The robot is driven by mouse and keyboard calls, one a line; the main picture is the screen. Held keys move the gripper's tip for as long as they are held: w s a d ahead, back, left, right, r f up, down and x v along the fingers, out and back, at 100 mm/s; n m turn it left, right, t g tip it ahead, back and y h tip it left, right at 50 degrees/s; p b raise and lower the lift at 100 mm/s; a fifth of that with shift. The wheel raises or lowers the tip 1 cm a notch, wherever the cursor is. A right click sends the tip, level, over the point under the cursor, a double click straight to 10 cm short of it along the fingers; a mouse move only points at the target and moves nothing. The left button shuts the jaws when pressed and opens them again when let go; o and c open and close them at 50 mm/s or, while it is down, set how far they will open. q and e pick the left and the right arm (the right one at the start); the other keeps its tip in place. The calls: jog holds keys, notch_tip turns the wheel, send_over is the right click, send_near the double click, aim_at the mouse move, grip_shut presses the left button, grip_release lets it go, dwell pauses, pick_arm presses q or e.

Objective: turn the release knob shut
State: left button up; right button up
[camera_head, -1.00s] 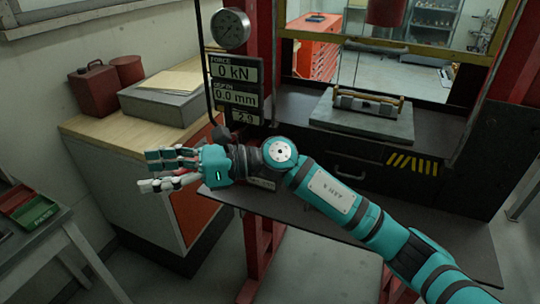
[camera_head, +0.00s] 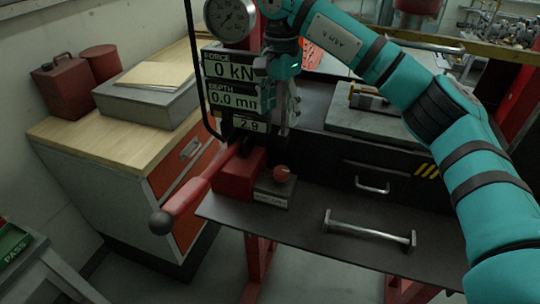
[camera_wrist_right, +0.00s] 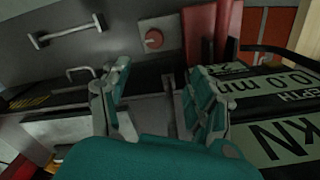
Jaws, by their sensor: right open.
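The release knob (camera_head: 282,173) is a small round red knob on a grey labelled block (camera_head: 272,194), beside a red pump body (camera_head: 238,175). It also shows in the right wrist view (camera_wrist_right: 154,39), beyond the fingertips. My right gripper (camera_head: 284,112) hangs fingers-down above the knob, in front of the readout panel's right edge, and is apart from the knob. In the right wrist view my right gripper (camera_wrist_right: 155,82) is open, with nothing between its fingers. My left gripper is in neither view.
A red lever (camera_head: 195,190) with a dark ball end sticks out left of the knob. The force and depth readouts (camera_head: 232,88) and a gauge (camera_head: 230,18) stand behind. A metal handle bar (camera_head: 368,231) lies on the dark shelf (camera_head: 310,222) to the right.

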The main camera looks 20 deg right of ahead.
jog(key=s+f, duration=0.1)
jog(key=s, duration=0.1)
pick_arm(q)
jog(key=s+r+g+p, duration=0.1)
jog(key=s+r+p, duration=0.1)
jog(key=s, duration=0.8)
pick_arm(e)
send_near(281, 170)
notch_tip(281, 170, down, 7)
jog(key=p, duration=0.2)
jog(key=shift+s+d+r+p, duration=0.15)
jog(key=shift+r+p, duration=0.05)
jog(key=shift+p, duration=0.15)
jog(key=shift+f+p, duration=0.4)
jog(key=shift+f, duration=1.05)
jog(key=c, duration=0.9)
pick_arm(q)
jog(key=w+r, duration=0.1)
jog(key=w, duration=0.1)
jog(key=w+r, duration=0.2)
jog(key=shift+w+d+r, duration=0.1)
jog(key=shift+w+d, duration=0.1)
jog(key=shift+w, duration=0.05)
pick_arm(e)
jog(key=shift+c, duration=1.4)
